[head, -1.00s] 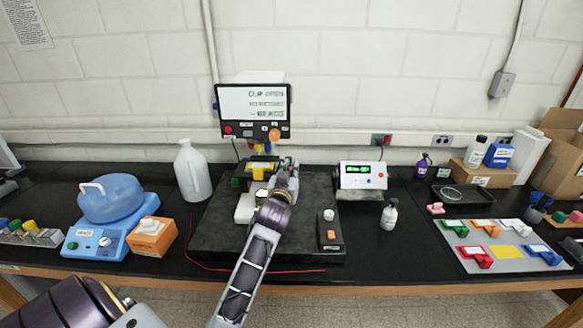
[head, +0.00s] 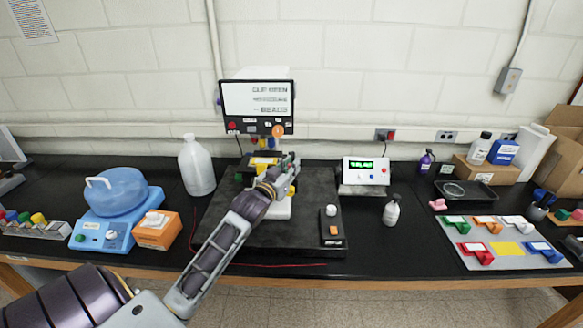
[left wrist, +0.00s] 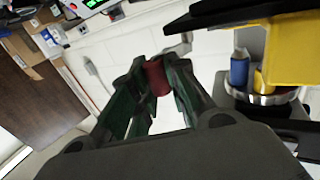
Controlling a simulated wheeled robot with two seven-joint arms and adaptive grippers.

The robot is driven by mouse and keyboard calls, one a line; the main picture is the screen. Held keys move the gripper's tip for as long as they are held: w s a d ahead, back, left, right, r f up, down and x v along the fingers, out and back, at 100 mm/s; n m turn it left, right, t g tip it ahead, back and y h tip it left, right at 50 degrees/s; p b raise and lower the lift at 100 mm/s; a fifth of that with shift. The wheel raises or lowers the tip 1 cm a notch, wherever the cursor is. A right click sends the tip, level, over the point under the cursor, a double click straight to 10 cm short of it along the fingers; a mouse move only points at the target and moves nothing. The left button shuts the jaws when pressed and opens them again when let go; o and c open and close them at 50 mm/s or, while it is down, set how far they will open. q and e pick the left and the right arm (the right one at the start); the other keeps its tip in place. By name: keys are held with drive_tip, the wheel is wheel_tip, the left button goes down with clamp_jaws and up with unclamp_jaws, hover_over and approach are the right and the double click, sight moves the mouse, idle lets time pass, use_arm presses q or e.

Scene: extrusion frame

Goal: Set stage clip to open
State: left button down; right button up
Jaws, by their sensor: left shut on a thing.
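My left gripper (head: 291,162) is beside the right side of the microscope stage (head: 244,172). In the left wrist view its green fingers (left wrist: 155,72) are shut on a dark red knob (left wrist: 157,78). A thin bent metal piece (left wrist: 178,47) shows just beyond the knob; it looks like the stage clip's lever, but I cannot tell how they join. The stage's dark plate and a yellow block (left wrist: 294,50) are at the right there. In the head view my gripper and wrist hide the clip. The screen's (head: 257,100) top line appears to read "CLIP OPEN". My right gripper is out of view.
The microscope stands on a black base slab (head: 225,235). A white bottle (head: 196,168) and a blue device (head: 115,205) are to the left. A small display box (head: 365,172) and a small bottle (head: 391,211) are to the right. The bench front right of the slab is clear.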

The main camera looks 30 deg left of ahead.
use_arm(q)
drive_tip(key=shift+h, duration=0.3)
idle(0.4)
drive_tip(key=c, duration=1.4)
unclamp_jaws()
drive_tip(key=shift+s, duration=0.1)
drive_tip(key=shift+o, duration=0.2)
drive_tip(key=s, duration=1.2)
drive_tip(key=shift+d, duration=0.45)
